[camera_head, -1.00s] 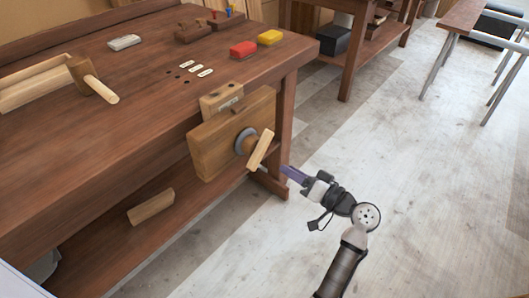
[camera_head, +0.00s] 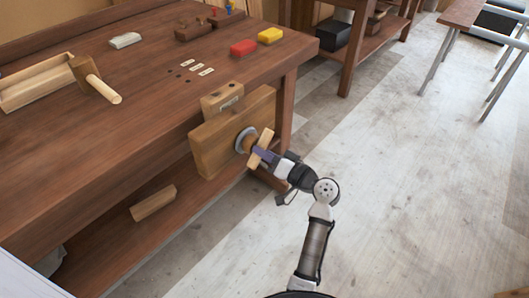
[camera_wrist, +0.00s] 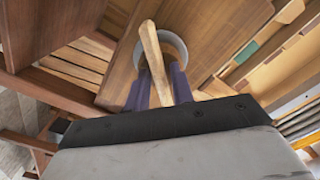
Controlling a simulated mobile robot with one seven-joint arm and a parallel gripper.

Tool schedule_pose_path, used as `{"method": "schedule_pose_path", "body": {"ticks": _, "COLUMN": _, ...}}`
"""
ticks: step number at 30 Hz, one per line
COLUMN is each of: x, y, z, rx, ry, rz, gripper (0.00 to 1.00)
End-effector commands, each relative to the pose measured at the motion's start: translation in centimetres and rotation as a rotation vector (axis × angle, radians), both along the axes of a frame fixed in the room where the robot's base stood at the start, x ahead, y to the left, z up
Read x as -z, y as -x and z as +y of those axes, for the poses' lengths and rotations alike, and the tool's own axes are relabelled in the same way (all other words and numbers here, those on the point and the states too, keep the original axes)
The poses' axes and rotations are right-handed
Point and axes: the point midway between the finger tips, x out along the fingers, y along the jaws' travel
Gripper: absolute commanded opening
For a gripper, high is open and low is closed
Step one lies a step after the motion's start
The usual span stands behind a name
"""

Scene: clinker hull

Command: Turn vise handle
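The wooden vise (camera_head: 225,140) is on the front of the workbench, with a round grey collar (camera_head: 243,139) and a light wood handle bar (camera_head: 266,136) set at a slant. In the wrist view the handle (camera_wrist: 154,52) runs from the collar (camera_wrist: 176,48) down between my two purple fingers. My gripper (camera_head: 259,154) is at the handle in the head view, its tips close to the vise face. In the wrist view my gripper (camera_wrist: 160,85) has its fingers apart, one on each side of the bar. Firm contact with the bar cannot be made out.
On the workbench (camera_head: 150,75) are a red block (camera_head: 244,47), a yellow block (camera_head: 270,35), a grey block (camera_head: 125,40) and a wooden mallet (camera_head: 95,80). A wood block (camera_head: 153,202) lies on the lower shelf. The floor (camera_head: 400,190) to the right is clear.

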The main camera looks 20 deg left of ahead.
Motion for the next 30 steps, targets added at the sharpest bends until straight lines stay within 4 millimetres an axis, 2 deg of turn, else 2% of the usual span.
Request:
{"method": "schedule_pose_path", "body": {"ticks": 1, "x": -0.01, "y": 0.0, "z": -0.02, "rx": 0.0, "ry": 0.0, "rz": 0.0, "gripper": 0.17}}
{"method": "schedule_pose_path", "body": {"ticks": 5, "x": -0.01, "y": 0.0, "z": -0.03, "rx": 0.0, "ry": 0.0, "rz": 0.0, "gripper": 0.0}}
{"method": "schedule_pose_path", "body": {"ticks": 17, "x": -0.15, "y": 0.01, "z": -0.05, "rx": 0.0, "ry": -0.016, "rz": 0.043, "gripper": 0.0}}
{"method": "schedule_pose_path", "body": {"ticks": 30, "x": -0.43, "y": 0.09, "z": -0.11, "rx": 0.002, "ry": -0.125, "rz": 0.345, "gripper": 0.0}}
